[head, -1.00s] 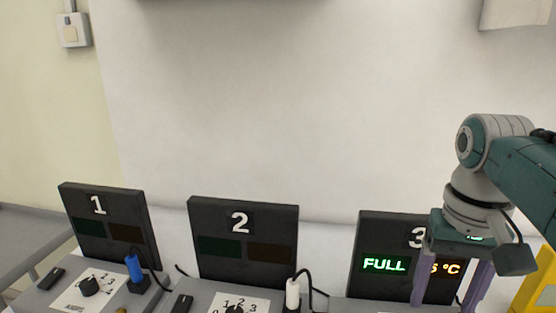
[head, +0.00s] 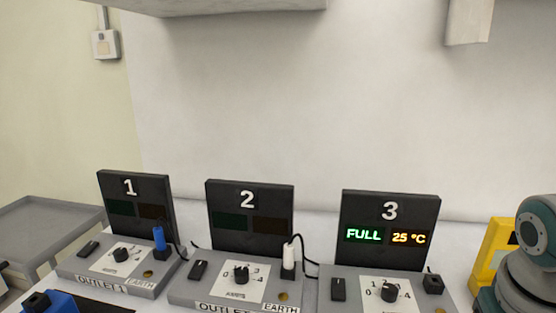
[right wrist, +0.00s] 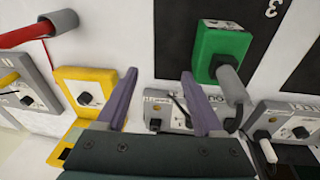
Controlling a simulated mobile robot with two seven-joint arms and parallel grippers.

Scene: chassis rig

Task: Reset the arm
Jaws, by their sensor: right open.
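My right arm (head: 535,245) shows only at the right edge of the head view; its fingertips are out of that picture. In the right wrist view my right gripper (right wrist: 160,80) has its two purple fingers spread wide, with nothing held between them. Beyond the fingers are a green box (right wrist: 222,52) with a black knob and grey cylinder, and a yellow box (right wrist: 88,88) with a black knob. My left gripper is in neither view.
Outlet stations 1 (head: 135,200), 2 (head: 250,215) and 3 (head: 390,215) stand in a row; station 3's display reads FULL and 25 °C. Blue (head: 160,238) and white (head: 290,255) plugs stand at stations 1 and 2. A grey tray (head: 50,225) is at left.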

